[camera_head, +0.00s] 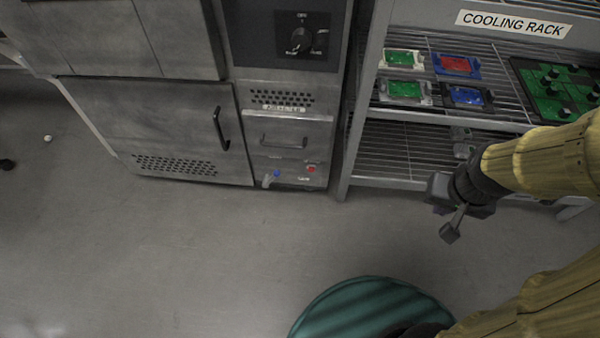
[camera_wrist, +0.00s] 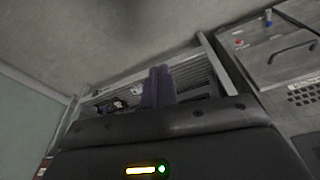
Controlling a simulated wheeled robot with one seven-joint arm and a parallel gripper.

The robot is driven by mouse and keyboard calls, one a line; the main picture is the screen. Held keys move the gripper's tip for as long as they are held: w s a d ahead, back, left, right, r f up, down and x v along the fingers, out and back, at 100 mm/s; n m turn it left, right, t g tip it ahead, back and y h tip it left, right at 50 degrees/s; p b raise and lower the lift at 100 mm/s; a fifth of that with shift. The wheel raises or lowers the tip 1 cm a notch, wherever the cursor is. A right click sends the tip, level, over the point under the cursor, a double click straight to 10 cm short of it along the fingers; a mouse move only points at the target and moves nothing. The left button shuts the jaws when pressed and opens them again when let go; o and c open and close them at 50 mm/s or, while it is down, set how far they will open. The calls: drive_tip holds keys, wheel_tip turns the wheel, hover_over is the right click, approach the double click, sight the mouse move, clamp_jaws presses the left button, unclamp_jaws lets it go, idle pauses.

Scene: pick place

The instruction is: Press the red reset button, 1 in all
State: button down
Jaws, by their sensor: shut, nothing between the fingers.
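The red reset button (camera_head: 311,169) is a small red spot low on the front of the grey metal cabinet, right of a blue-tipped lever (camera_head: 272,177). In the wrist view the red button (camera_wrist: 239,44) shows at the upper right, with the blue tip (camera_wrist: 268,13) near it. My gripper (camera_head: 450,232) is in front of the cooling rack, well to the right of the button and apart from it. Its fingers (camera_wrist: 158,84) are together and empty in the wrist view.
A dial panel (camera_head: 295,40) is above the button's cabinet. A cabinet door with a black handle (camera_head: 221,128) is to its left. The cooling rack (camera_head: 362,112) at the right holds several coloured trays and boards. The floor (camera_head: 200,250) before the cabinet is clear.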

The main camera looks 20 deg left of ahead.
idle(0.3)
drive_tip(key=w+a+f+y+b, duration=0.25)
drive_tip(key=w+a+f, duration=0.25)
drive_tip(key=f, duration=0.6)
drive_tip(key=w+a+f+y+b, duration=0.1)
drive_tip(key=w+a+f+b, duration=0.4)
drive_tip(key=f, duration=0.6)
drive_tip(key=w+a+f+m+t+y+b, duration=0.2)
drive_tip(key=a+f+m, duration=0.3)
drive_tip(key=a+f, duration=0.5)
drive_tip(key=w+a+f+m+t+y+b, duration=0.2)
drive_tip(key=a+f+m+t+y+b, duration=0.1)
drive_tip(key=a+f, duration=0.7)
drive_tip(key=a+m+y+b, duration=0.1)
drive_tip(key=m+y, duration=0.1)
drive_tip(key=m, duration=0.1)
drive_tip(key=shift+w+a+b, duration=0.15)
drive_tip(key=shift+w+b, duration=0.2)
drive_tip(key=shift+w, duration=0.1)
